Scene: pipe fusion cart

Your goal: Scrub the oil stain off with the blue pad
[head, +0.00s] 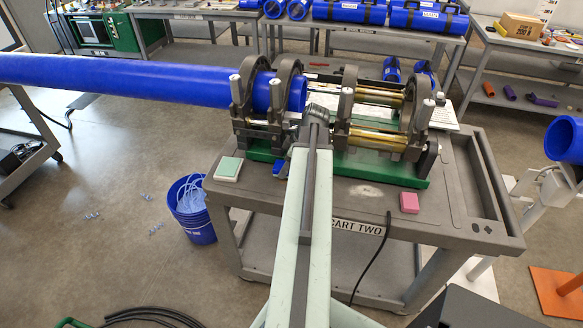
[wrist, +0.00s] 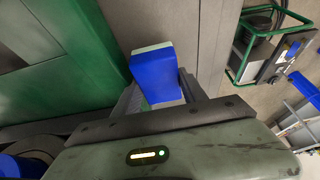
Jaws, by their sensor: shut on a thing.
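The blue pad (wrist: 152,72) is a small block with a pale backing, held between the two fingers of my gripper (wrist: 158,84) in the wrist view. In the head view my arm hides most of the gripper; a small blue piece (head: 281,168) shows just left of the arm, near the front of the green machine base. I cannot tell from the wrist view whether the pad touches the cart top. A pale smudge (head: 366,191) lies on the cart top right of my arm; I cannot make out a clear oil stain, and part of the top is hidden.
A green-and-white pad (head: 228,169) lies at the cart's left corner and a pink pad (head: 409,202) near its front right. The fusion machine's green base (head: 360,168) fills the back, clamping a long blue pipe (head: 130,80). A black cable (head: 375,255) hangs over the front edge.

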